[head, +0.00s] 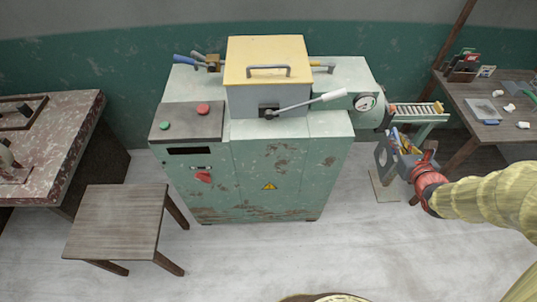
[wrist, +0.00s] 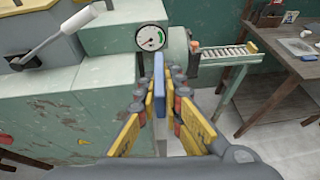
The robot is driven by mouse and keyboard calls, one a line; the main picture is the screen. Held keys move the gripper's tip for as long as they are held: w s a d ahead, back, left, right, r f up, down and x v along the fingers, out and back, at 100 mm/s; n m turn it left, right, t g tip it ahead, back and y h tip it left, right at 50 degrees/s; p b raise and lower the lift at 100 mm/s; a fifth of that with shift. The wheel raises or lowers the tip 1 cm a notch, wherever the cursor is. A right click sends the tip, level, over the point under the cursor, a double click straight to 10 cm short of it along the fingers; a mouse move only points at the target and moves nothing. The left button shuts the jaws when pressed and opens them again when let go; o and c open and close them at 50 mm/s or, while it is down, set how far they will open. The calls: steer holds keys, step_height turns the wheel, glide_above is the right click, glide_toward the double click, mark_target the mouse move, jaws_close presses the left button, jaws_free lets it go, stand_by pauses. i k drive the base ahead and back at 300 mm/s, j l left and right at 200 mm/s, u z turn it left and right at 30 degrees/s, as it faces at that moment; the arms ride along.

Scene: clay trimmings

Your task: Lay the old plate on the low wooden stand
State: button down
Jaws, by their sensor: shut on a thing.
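My gripper (wrist: 159,88) is shut on a thin plate (wrist: 159,66), seen edge-on in the wrist view, with a blue upper part and a pale grey part below between the yellow fingers. In the head view my gripper (head: 407,146) is at the right of the green machine, and the grey plate (head: 386,162) shows beside the fingers, partly hidden, held upright above the floor. The low wooden stand (head: 122,218) is at the left in the head view, far from my gripper. Its slatted top is bare.
The green machine (head: 270,180) with a yellow lid and lever (head: 310,102) stands between my gripper and the stand. A roller rack (head: 418,110) and a dark table (head: 485,100) with small items are at right. A speckled bench (head: 60,130) is at left. The floor in front is clear.

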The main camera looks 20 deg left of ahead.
mark_target(116, 219)
steer(key=k+u, duration=0.2)
steer(key=u, duration=1.05)
